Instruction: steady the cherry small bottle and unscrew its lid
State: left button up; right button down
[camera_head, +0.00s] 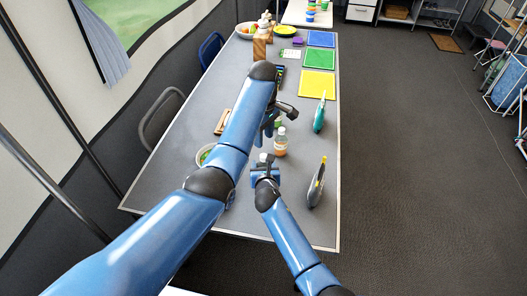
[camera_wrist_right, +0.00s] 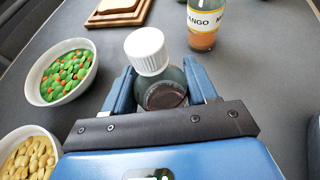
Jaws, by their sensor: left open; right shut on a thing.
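The small bottle with dark red-brown contents (camera_wrist_right: 163,96) and a ribbed white lid (camera_wrist_right: 147,50) stands between the fingers of my right gripper (camera_wrist_right: 160,92), which is shut on its body. I take it for the cherry bottle; its label is hidden. The lid sits on top of the bottle. In the head view the white lid (camera_head: 263,157) shows just above my right gripper (camera_head: 265,174). My left gripper (camera_head: 270,124) is open, farther up the table, partly hidden by its own arm, and apart from the lid.
A mango bottle (camera_head: 280,144) stands close behind the held bottle; it also shows in the right wrist view (camera_wrist_right: 203,28). Upright tools (camera_head: 317,184) line the right edge.

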aim_at(263, 156)
pick_arm(q)
jog(key=m, duration=3.5)
jog(key=shift+m, duration=0.3)
jog(key=m, duration=0.4)
jog(key=shift+m, duration=0.4)
jog(key=m, duration=0.3)
jog(key=shift+m, duration=0.3)
jog(key=shift+f, duration=4)
